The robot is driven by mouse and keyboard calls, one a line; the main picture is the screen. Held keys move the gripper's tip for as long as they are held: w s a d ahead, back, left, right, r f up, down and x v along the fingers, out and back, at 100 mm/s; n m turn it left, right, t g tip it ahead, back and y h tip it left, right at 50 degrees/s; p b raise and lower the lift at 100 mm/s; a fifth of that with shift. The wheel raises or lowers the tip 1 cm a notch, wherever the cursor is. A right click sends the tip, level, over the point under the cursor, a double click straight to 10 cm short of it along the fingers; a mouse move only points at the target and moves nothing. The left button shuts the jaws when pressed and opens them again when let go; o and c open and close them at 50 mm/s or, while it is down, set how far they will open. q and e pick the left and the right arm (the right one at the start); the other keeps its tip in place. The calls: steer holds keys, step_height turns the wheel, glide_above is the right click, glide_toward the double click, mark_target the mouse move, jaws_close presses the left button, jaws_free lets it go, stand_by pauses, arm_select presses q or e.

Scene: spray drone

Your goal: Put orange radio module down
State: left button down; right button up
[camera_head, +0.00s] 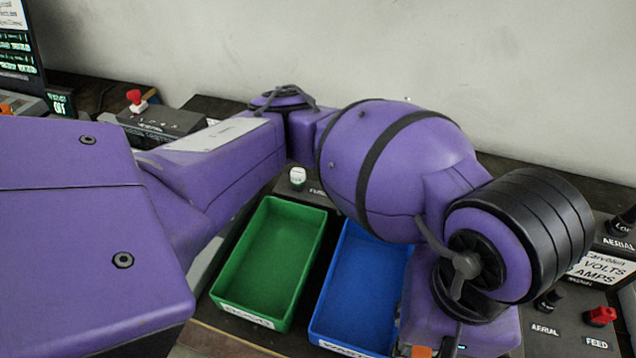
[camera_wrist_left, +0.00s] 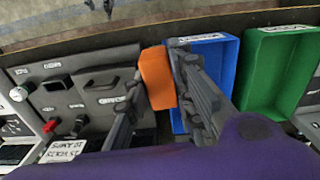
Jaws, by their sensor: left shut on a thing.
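The orange radio module (camera_wrist_left: 157,78) is between the two fingers of my left gripper (camera_wrist_left: 160,88) in the left wrist view, and the gripper is shut on it. In that view it appears beside the left edge of the blue tray (camera_wrist_left: 213,58); its height above the surface is hard to tell. In the head view my left arm crosses the scene and its wrist hides the fingers. A small orange patch (camera_head: 421,351) shows at the bottom edge there. My right gripper is in neither view.
A green tray (camera_head: 268,262) stands left of the blue tray (camera_head: 350,285) in the head view, and both look empty. A grey control panel (camera_head: 570,325) with knobs and a red switch (camera_head: 599,315) is at the right. A wall is behind the bench.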

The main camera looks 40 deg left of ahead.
arm_select(q)
steer(key=shift+a+f, duration=0.15)
steer(key=shift+a, duration=0.3)
steer(key=shift+w+a+f+m, duration=0.1)
steer(key=shift+w+a+m, duration=0.1)
steer(key=shift+a+m, duration=0.1)
steer(key=w+a+f, duration=0.9)
steer(key=shift+w+a+f+p, duration=0.1)
steer(key=shift+f+p, duration=0.1)
steer(key=shift+p, duration=0.1)
steer(key=shift+f, duration=1.6)
